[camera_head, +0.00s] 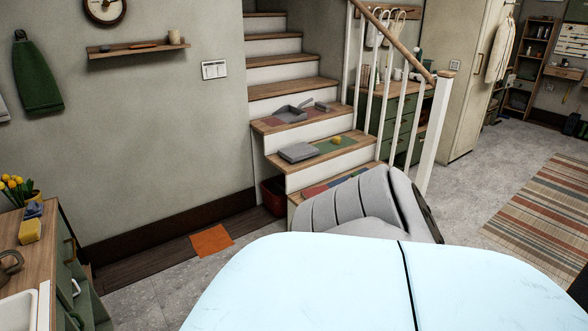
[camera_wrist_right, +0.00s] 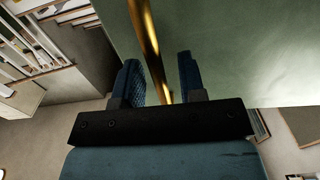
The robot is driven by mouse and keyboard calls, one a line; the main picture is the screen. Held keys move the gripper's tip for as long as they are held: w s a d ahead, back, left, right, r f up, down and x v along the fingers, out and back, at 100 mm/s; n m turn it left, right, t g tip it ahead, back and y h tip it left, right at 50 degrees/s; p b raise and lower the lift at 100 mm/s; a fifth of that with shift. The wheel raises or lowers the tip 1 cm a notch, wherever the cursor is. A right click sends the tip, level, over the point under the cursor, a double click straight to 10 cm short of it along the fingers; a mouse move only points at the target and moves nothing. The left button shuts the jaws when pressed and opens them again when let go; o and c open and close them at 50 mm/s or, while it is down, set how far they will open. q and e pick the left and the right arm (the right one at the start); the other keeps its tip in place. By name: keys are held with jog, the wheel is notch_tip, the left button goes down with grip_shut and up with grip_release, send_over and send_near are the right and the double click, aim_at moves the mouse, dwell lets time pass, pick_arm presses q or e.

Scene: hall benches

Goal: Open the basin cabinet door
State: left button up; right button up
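In the right wrist view, my right gripper (camera_wrist_right: 158,76) has its two blue pads apart, one on each side of a long brass handle (camera_wrist_right: 148,42). Gaps show between the handle and both pads. The handle runs along a pale green panel (camera_wrist_right: 235,50), which looks like a cabinet door; its edges are only partly in view. In the head view, a green cabinet (camera_head: 65,262) with a wooden top and a white basin (camera_head: 18,312) is cut off at the lower left. My right gripper does not show there, and my left gripper is in neither view.
Yellow tulips (camera_head: 18,188) and a yellow sponge (camera_head: 30,231) stand on the cabinet's top. An orange mat (camera_head: 211,240) lies on the floor by the wall. Stairs (camera_head: 290,88) with items on them rise behind. A striped rug (camera_head: 550,210) lies on open floor at right.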

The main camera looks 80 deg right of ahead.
notch_tip(320, 180, up, 10)
jog(key=p, duration=1)
jog(key=shift+r, duration=0.15)
pick_arm(q)
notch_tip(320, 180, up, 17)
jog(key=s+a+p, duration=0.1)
jog(key=p, duration=0.8)
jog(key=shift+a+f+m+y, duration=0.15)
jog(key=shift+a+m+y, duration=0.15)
pick_arm(e)
notch_tip(320, 180, up, 10)
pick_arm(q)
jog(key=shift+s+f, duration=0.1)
